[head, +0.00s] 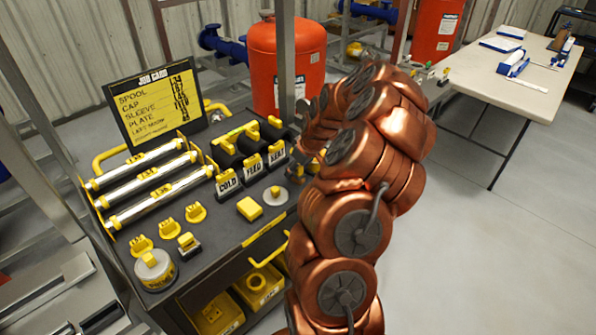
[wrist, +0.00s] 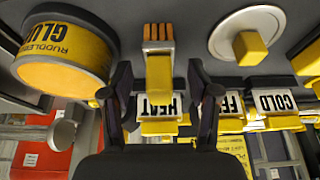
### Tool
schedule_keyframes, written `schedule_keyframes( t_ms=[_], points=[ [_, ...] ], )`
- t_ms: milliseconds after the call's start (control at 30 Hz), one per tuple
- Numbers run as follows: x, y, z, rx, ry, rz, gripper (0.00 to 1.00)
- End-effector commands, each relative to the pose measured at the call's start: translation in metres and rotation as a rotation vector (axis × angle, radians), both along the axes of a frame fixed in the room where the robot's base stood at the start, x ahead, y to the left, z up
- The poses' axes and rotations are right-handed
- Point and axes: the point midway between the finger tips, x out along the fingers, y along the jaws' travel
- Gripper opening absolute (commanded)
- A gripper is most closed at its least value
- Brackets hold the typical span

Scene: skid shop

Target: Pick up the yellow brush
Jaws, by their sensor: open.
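The yellow brush (wrist: 159,76) has a yellow handle and orange bristles. In the wrist view it lies between the two dark fingers of my gripper (wrist: 159,92). The fingers are open, with a visible gap on each side of the brush. In the head view the brush is hidden behind my copper arm, which reaches over the right part of the dark cart top (head: 228,232).
A glue tin (wrist: 64,50) and a pale disc with a yellow knob (wrist: 247,40) flank the brush. Labelled HEAT (wrist: 161,106), FEED and COLD holders stand close by. The job card board (head: 157,104) rises behind silver tubes (head: 150,178). A pale table (head: 500,75) stands right.

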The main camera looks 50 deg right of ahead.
Motion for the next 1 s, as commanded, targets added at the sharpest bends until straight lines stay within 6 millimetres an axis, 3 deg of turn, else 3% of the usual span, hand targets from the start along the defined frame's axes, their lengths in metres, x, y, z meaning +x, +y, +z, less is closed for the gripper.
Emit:
schedule_keyframes(
  t_ms=[200,500,1000],
  points=[
    [0.008,0.0,-0.018,-0.001,-0.001,0.0,0.6],
    [0.01,0.0,-0.022,-0.001,-0.001,0.0,0.59],
    [0.009,0.0,-0.022,-0.001,-0.001,0.0,0.07]
  ],
)
